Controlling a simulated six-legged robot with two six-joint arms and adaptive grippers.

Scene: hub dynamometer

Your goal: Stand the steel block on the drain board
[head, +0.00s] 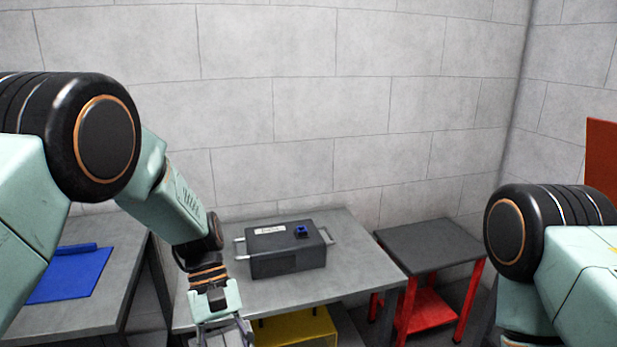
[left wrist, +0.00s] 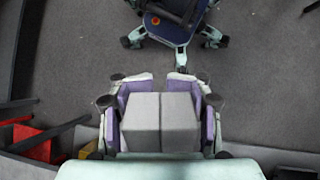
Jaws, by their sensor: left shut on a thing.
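The steel block (left wrist: 160,121) is a plain grey block in the left wrist view. My left gripper (left wrist: 160,103) is shut on it, with a purple-lined finger against each side. In the head view my left gripper (head: 222,335) hangs at the bottom edge, in front of the middle table, and the frame cuts off its fingertips. A flat blue board or mat (head: 70,277) with a raised roll along its back lies on the left table. I cannot tell for certain whether it is the drain board. My right gripper is out of view.
The middle grey table (head: 345,255) carries a dark box (head: 288,258) with side handles and a blue connector. A yellow thing (head: 297,330) sits beneath. A red-legged stand (head: 430,245) with a bare top is at right. A gap separates the left and middle tables.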

